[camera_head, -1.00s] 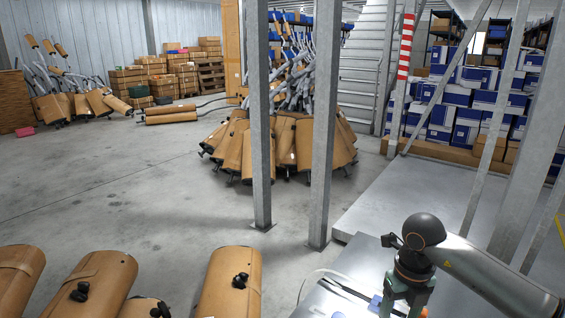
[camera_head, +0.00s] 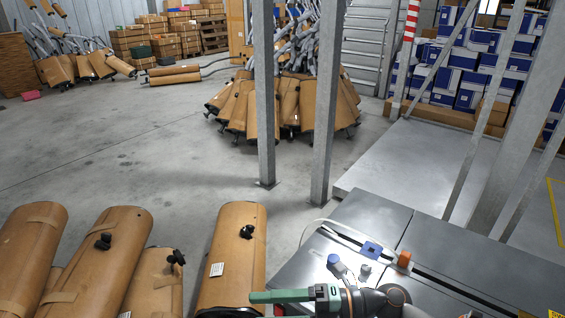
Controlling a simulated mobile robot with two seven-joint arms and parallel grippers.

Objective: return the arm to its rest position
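My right gripper (camera_head: 280,297) is at the bottom edge, with its green finger pointing left. It overlaps the lower end of a brown muffler (camera_head: 232,250) in the picture; I cannot tell whether they touch. Only one green finger shows clearly, so its opening is unclear. The dark wrist of my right arm (camera_head: 375,300) is cut off by the bottom edge. My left gripper is not in view. More brown mufflers, one (camera_head: 108,255) with a black fitting, lie at the lower left.
A grey metal table (camera_head: 460,255) fills the lower right, with a blue-capped item (camera_head: 335,262), a blue block (camera_head: 371,249) and an orange piece (camera_head: 404,259) on it. Two steel posts (camera_head: 325,110) stand ahead. A muffler heap (camera_head: 285,105) stands behind them. Open floor lies left.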

